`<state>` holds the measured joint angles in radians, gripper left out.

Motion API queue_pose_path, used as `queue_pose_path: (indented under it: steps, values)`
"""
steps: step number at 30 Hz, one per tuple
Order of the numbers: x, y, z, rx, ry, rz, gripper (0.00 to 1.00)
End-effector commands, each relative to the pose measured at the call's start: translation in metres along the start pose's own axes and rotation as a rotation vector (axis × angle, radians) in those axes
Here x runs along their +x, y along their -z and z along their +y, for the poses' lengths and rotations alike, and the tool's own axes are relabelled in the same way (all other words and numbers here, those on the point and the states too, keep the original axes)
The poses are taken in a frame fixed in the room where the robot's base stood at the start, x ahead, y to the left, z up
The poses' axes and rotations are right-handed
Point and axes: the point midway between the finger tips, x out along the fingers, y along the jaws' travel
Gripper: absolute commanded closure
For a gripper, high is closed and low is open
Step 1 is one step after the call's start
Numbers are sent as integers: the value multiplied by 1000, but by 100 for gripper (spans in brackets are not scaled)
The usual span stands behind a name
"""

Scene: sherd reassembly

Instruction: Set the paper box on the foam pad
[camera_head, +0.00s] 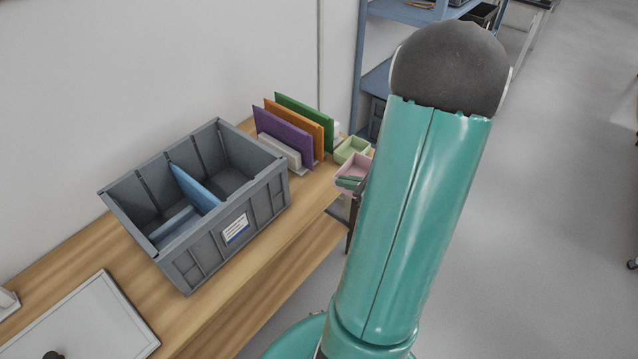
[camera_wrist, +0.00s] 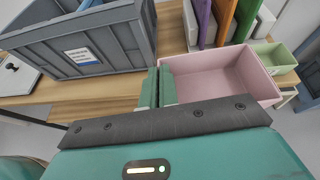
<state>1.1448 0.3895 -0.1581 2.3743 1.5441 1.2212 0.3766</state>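A pink open box (camera_head: 354,172) is at the far end of the wooden table; it fills the right of the wrist view (camera_wrist: 225,75). It looks like the paper box, though a smaller green open box (camera_head: 352,149) stands close behind it. My gripper (camera_wrist: 158,88) has its two green fingers close together, one on each side of the pink box's left wall, gripping it. Whether the box is lifted clear is hard to tell. No foam pad is clearly identifiable; a flat pale grey panel (camera_head: 85,322) lies on the near table.
A grey crate (camera_head: 185,262) with blue slabs inside stands mid-table. Purple (camera_head: 284,137), orange and green upright panels stand behind it. Blue shelving (camera_head: 375,80) is at the back. Floor to the right is open; my arm hides part of the view.

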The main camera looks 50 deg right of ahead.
Motion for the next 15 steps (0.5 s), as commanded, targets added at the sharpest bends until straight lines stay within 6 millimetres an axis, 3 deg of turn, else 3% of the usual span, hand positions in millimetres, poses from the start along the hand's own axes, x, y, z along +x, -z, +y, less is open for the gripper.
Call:
queue_pose_path:
  steps: [5, 15]
  values:
    - [7, 1, -2, 0, 0, 0, 100]
    - [85, 4, -18, 1, -3, 0, 100]
